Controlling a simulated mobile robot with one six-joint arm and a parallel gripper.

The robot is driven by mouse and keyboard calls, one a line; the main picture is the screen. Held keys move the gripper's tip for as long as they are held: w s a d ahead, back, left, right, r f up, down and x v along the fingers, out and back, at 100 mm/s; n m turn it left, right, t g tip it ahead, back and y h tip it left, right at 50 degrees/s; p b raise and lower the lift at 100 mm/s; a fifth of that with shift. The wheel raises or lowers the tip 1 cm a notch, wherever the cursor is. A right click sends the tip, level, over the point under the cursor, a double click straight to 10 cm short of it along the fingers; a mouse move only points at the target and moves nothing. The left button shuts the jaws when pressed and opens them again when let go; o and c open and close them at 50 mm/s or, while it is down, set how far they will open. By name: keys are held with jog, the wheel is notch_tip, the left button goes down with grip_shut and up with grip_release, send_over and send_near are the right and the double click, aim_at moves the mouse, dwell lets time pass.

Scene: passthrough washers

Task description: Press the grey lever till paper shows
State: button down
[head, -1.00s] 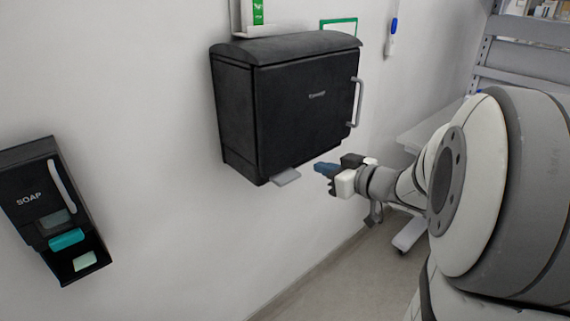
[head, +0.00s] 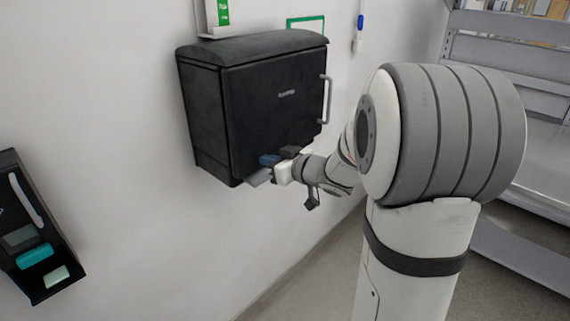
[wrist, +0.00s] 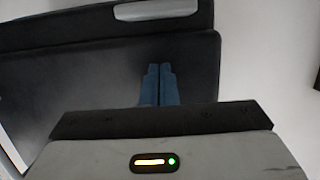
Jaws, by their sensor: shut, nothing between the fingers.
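The black towel dispenser (head: 275,95) hangs on the white wall, with a grey handle on its right side. The grey lever (head: 258,178) sticks out below its bottom front edge. No paper shows under the dispenser. My gripper (head: 268,160) is at the dispenser's lower edge, right by the lever, with its blue fingertips over it; I cannot tell whether they touch. In the wrist view my blue fingers (wrist: 159,84) are together with nothing between them, in front of the dark dispenser (wrist: 70,75). The lever is not clearly seen in the wrist view.
A black soap dispenser (head: 22,225) with a teal lever (head: 35,256) hangs on the wall at lower left. A grey shelf rack (head: 500,70) stands at right. A blue-and-white item (head: 360,25) hangs on the wall behind. The wall below the dispenser is clear.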

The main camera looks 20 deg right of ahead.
aim_at(266, 180)
jog(key=f, duration=0.3)
jog(key=shift+w+a+f, duration=0.1)
jog(key=shift+w+f, duration=0.15)
jog(key=shift+f, duration=0.35)
notch_tip(266, 180, down, 2)
jog(key=shift+f+b, duration=0.2)
jog(key=shift+b, duration=0.7)
jog(key=shift+s+r, duration=0.1)
jog(key=s+d+r+p, duration=0.3)
jog(key=s+r, duration=0.3)
jog(key=s, duration=0.2)
jog(key=shift+s+d+r, duration=0.2)
jog(key=shift+d+r, duration=0.1)
jog(key=shift+d, duration=0.6)
